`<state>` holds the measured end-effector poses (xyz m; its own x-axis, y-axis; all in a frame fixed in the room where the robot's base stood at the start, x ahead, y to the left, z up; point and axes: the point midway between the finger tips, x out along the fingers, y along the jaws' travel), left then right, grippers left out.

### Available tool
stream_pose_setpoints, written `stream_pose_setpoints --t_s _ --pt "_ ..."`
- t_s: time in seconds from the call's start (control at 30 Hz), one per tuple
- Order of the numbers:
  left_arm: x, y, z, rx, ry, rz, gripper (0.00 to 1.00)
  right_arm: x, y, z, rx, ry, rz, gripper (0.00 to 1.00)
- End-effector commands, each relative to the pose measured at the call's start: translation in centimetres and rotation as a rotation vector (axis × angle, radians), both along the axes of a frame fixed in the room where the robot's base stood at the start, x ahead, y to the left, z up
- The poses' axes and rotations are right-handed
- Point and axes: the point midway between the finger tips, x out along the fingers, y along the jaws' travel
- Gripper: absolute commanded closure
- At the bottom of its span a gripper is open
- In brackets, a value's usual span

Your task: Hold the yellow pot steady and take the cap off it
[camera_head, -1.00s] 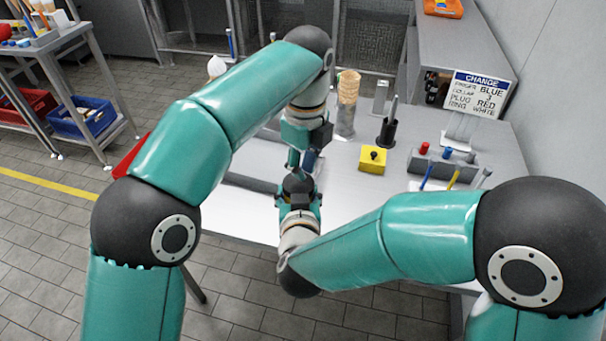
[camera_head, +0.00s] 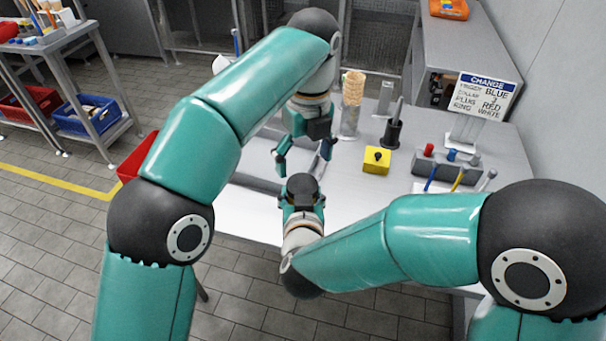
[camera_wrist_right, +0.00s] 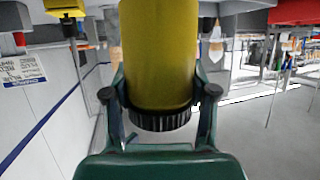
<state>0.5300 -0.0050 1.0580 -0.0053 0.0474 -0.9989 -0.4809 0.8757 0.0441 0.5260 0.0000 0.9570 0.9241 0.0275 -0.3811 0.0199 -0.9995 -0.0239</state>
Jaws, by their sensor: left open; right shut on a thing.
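In the right wrist view the yellow pot (camera_wrist_right: 160,50) is a large yellow cylinder between the fingers of my right gripper (camera_wrist_right: 160,88). The fingers are shut on the pot's sides near its capped end. The ribbed black cap (camera_wrist_right: 160,120) is on that end, on the palm side. In the head view my right gripper (camera_head: 302,192) is low at the middle, and the pot's yellow body is hidden there. My left gripper (camera_head: 303,160) is open just above it in the picture, fingers spread and nothing seen between them.
A yellow block (camera_head: 376,160) with a black knob, a dark holder (camera_head: 391,133), a clear tube with cones (camera_head: 352,100) and a grey rack (camera_head: 445,168) stand on the table (camera_head: 360,205) to the right. A sign (camera_head: 483,97) stands behind. A red bin (camera_head: 137,158) is at left.

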Motion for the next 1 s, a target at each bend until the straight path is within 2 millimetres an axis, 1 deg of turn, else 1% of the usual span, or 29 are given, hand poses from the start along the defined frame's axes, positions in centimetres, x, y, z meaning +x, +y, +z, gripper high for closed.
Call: stream_pose_setpoints --t_s 0.1,0.23,0.4,0.53,0.77,1.0 --pt "0.0 0.2 -1.8 0.002 0.003 0.002 0.15 0.0 0.0 0.1 0.0 -0.002 0.0 1.0" --pt "0.0 0.3 -3.4 0.001 0.003 0.002 0.15 0.0 0.0 0.1 0.0 -0.002 0.0 1.0" --pt "0.0 0.3 -4.9 0.001 0.0 0.003 0.15 0.0 0.0 0.1 0.0 -0.002 0.0 1.0" --pt "0.0 0.3 -5.3 0.0 -0.001 0.003 0.15 0.0 0.0 0.1 0.0 -0.002 0.0 1.0" --pt "0.0 0.3 -5.4 0.0 -0.001 0.003 0.15 0.0 0.0 0.1 0.0 -0.002 0.0 1.0" --pt "0.0 0.3 -5.4 -0.001 -0.001 0.003 0.55 0.0 0.0 0.1 0.0 -0.002 0.0 1.0"
